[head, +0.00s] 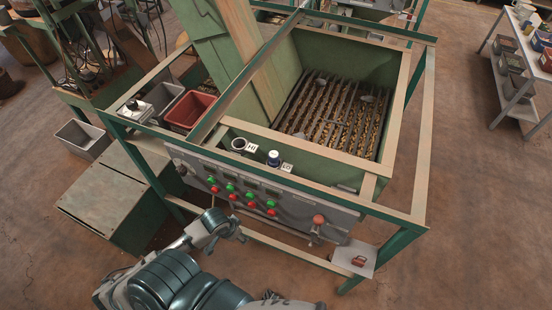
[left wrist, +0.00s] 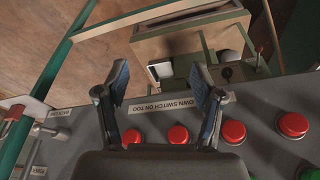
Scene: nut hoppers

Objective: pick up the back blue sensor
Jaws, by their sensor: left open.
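My left gripper (head: 238,235) is low in front of the control panel, apart from the sensor. In the left wrist view its two fingers are spread and empty (left wrist: 162,80). No blue sensor can be made out there. My right gripper is not seen.
The control panel (head: 290,203) carries green and red buttons; red buttons (left wrist: 232,132) show close to the left gripper. Green frame rails (head: 425,110) surround the hopper. A red bin (head: 190,110) and a grey bin (head: 160,98) sit left. A shelf (head: 510,75) stands far right.

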